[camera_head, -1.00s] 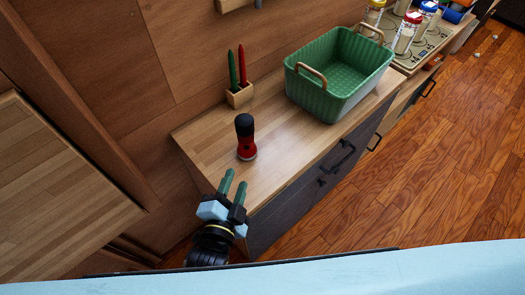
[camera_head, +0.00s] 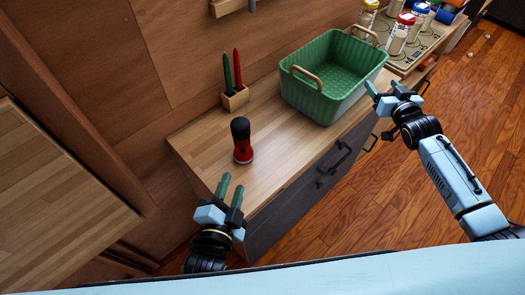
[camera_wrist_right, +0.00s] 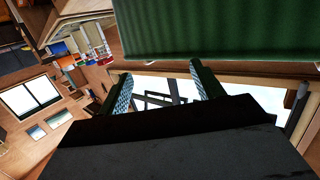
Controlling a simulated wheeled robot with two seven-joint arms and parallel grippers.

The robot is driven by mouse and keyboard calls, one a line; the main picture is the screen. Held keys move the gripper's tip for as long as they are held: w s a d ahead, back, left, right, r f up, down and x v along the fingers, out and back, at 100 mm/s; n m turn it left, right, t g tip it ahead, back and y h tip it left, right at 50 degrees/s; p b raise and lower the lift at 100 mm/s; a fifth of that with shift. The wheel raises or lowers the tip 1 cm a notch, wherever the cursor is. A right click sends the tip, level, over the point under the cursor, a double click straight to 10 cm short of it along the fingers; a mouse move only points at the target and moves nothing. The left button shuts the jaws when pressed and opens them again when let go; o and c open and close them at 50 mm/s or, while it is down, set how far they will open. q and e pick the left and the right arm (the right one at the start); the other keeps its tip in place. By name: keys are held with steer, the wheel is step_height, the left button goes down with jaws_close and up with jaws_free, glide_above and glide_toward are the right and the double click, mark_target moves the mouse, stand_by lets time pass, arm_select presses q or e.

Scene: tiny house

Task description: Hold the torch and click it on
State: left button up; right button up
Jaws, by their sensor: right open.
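The torch (camera_head: 242,142), red with a black top part, stands upright on the wooden counter (camera_head: 205,150). My left gripper (camera_head: 229,188) is at the counter's near left edge, just in front of the torch and apart from it. Its two green fingers are spread with nothing between them, so it is open. My right gripper (camera_head: 381,90) is by the right side of the green basket, well away from the torch. In the right wrist view its fingers (camera_wrist_right: 160,88) are apart and empty, with the basket wall (camera_wrist_right: 215,30) close beyond them.
A green basket (camera_head: 312,98) with wooden handles stands on the counter right of the torch. A small wooden holder (camera_head: 235,98) with a green and a red pen stands behind the torch. Several jars stand at the back right. Dark drawers with handles (camera_head: 335,160) front the counter.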

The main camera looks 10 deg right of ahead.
steer(key=w+a+r+t+y, duration=0.1)
steer(key=w+a+r+t, duration=0.15)
steer(key=r, duration=0.75)
steer(key=n+g+y, duration=0.5)
glide_toward(242, 144)
steer(key=w+d+r, duration=0.5)
steer(key=w+r, duration=0.1)
steer(key=r, duration=0.1)
steer(key=s+a+f+g, duration=0.1)
steer(key=s+a+f, duration=0.2)
steer(key=s+a, duration=0.2)
steer(key=shift+g+h, duration=0.25)
steer(key=shift+h, duration=0.05)
steer(key=x, duration=1.3)
steer(key=shift+w+d+f, duration=0.15)
steer(key=shift+w, duration=0.15)
